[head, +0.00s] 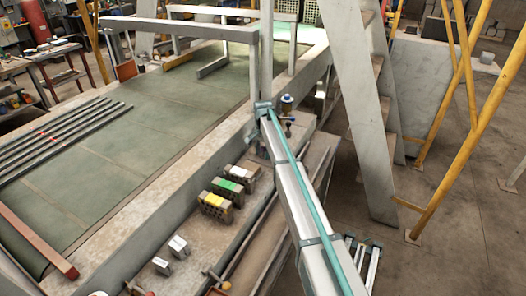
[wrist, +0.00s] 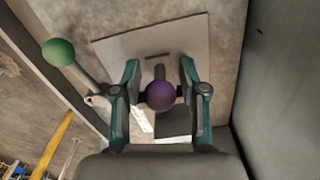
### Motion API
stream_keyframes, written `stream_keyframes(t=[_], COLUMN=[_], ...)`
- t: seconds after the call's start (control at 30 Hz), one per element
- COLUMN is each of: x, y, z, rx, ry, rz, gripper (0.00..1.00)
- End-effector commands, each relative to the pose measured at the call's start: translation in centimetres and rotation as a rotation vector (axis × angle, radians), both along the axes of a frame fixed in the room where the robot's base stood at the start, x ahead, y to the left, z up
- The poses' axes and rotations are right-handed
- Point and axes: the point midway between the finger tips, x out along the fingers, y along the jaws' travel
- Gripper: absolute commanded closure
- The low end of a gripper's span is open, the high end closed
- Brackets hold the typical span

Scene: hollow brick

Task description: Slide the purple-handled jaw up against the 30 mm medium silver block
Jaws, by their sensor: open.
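The purple ball handle (wrist: 160,96) shows in the wrist view between the two fingers of my gripper (wrist: 160,88). My gripper is open, with one finger on each side of the ball; I cannot tell whether either touches it. The handle's short stem (wrist: 159,72) runs up from the ball toward a flat grey plate (wrist: 190,38). A grey block-like piece (wrist: 173,123) shows just below the ball, partly hidden by my gripper. I cannot tell whether it is the medium silver block. My gripper and the purple handle cannot be made out in the head view.
A green ball handle (wrist: 58,52) on a metal rod stands close to the left finger. Hollow bricks with yellow (head: 214,204), green (head: 229,188) and white tops sit on the bench ledge in the head view. Two small labelled blocks (head: 178,246) stand nearer. A grey wall fills the wrist view's right side.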

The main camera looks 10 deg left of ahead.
Motion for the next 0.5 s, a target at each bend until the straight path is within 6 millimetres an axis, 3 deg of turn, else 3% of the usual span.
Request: stream_keyframes(t=[0.23,0.5], x=[0.0,-0.02], y=[0.0,-0.01], z=[-0.13,-0.13], rx=[0.0,0.0], ry=[0.0,0.0], rz=[0.0,0.0], gripper=[0.57,1.0])
